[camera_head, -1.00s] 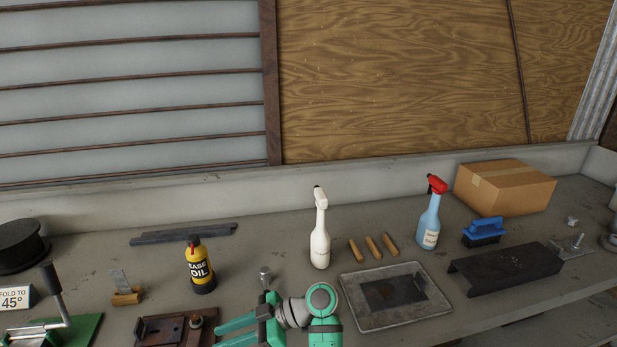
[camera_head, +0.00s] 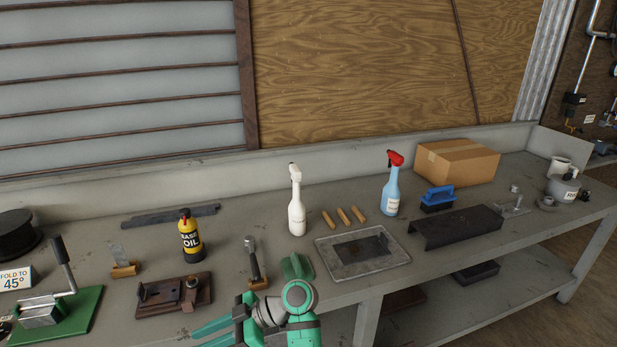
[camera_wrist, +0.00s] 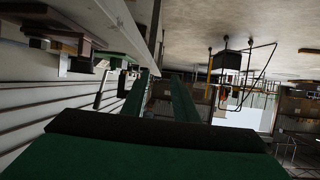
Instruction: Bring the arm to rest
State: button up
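My gripper (camera_head: 212,334) is at the bottom of the head view, its green fingers pointing left, in front of the bench's near edge. My green and grey arm is folded behind it. In the wrist view my gripper (camera_wrist: 162,88) shows two long green fingers set apart with nothing between them, so it is open and empty. The wrist picture is upside down, with the bench edge at upper left and the floor along the top.
The grey bench (camera_head: 110,240) holds a white spray bottle (camera_head: 297,205), a blue spray bottle (camera_head: 391,190), an oil bottle (camera_head: 190,238), a metal tray (camera_head: 395,255), a dark channel piece (camera_head: 457,227), a cardboard box (camera_head: 458,162) and a green bending tool (camera_head: 75,315). Open floor lies at lower right.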

notch_tip(320, 180, down, 15)
jog(key=s+m+t, duration=0.2)
jog(key=m+t, duration=0.6)
jog(key=m, duration=0.2)
jog(key=s+d+f+m+t+h, duration=0.5)
jog(key=s+d+f+m+h, duration=0.15)
jog(key=s+d+f, duration=0.2)
jog(key=s+d+r+m+t+h, duration=0.2)
jog(key=s+d+m+h, duration=0.25)
jog(key=s+d, duration=0.75)
jog(key=s+d+r+t+h, duration=0.2)
jog(key=s+d+r+t, duration=0.1)
jog(key=s+r, duration=0.8)
notch_tip(320, 180, up, 2)
jog(key=shift+s+d+r+n, duration=0.1)
jog(key=shift+s+d+n, duration=0.15)
jog(key=shift+d, duration=0.2)
